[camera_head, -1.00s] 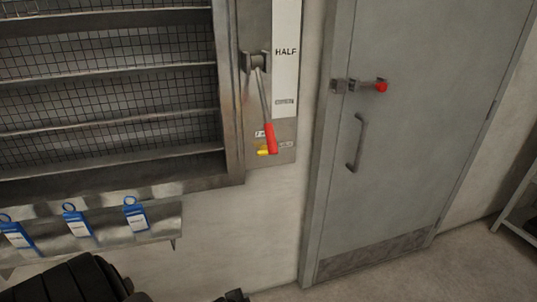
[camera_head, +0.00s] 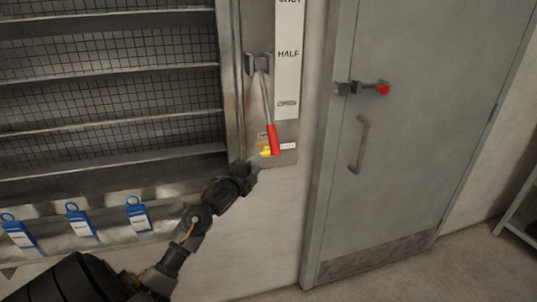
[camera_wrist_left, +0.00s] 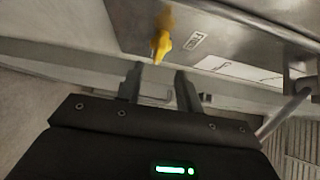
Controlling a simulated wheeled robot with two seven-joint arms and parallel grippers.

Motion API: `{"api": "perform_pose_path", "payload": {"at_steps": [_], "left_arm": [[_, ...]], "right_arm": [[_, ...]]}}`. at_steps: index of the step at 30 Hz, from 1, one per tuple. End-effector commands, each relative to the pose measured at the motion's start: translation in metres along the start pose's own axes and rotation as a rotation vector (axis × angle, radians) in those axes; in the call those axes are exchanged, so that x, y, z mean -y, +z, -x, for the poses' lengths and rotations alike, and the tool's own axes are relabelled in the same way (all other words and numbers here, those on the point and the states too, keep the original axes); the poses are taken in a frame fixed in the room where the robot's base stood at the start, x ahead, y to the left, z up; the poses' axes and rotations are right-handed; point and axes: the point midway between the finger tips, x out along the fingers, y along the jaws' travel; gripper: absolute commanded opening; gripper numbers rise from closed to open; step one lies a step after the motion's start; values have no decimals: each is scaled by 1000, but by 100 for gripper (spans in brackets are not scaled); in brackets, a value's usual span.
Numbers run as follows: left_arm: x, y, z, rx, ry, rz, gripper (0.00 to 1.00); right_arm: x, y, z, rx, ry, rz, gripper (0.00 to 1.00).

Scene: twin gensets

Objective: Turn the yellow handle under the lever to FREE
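The yellow handle (camera_head: 265,152) is on the metal plate just below the red grip (camera_head: 273,140) of the lever, which hangs down and slightly right. My left gripper (camera_head: 255,162) is at the plate's lower left edge, close to the handle. In the left wrist view, the yellow handle (camera_wrist_left: 162,44) points towards my gripper. The two fingers of the left gripper (camera_wrist_left: 158,70) are apart with nothing between them; the handle's tip is just beyond the fingertips. Small labels lie beside the handle; I cannot read them surely. My right gripper is not in view.
A louvre with mesh (camera_head: 110,95) is on the left, with blue tags (camera_head: 138,214) hanging on a ledge below. A grey door (camera_head: 420,130) with a red-knobbed latch (camera_head: 383,89) is on the right. The wall below the plate is bare.

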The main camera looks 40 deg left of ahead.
Motion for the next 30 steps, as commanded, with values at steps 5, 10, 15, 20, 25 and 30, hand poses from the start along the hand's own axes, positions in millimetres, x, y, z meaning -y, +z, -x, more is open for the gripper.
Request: {"api": "perform_pose_path", "payload": {"at_steps": [5, 10, 15, 20, 25, 30], "left_arm": [[2, 0, -35, 1, 0, 4, 35], [1, -1, -64, 0, 1, 3, 35], [0, -1, -83, 0, 2, 2, 35], [0, -1, -90, -1, 1, 2, 35], [-1, -1, -90, -1, 1, 1, 35], [-1, -1, -90, -1, 1, 1, 22]], "right_arm": [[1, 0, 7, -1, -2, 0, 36], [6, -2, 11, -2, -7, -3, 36], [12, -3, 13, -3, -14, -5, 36], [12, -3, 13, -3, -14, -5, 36], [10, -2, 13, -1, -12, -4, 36], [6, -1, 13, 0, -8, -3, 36]]}}
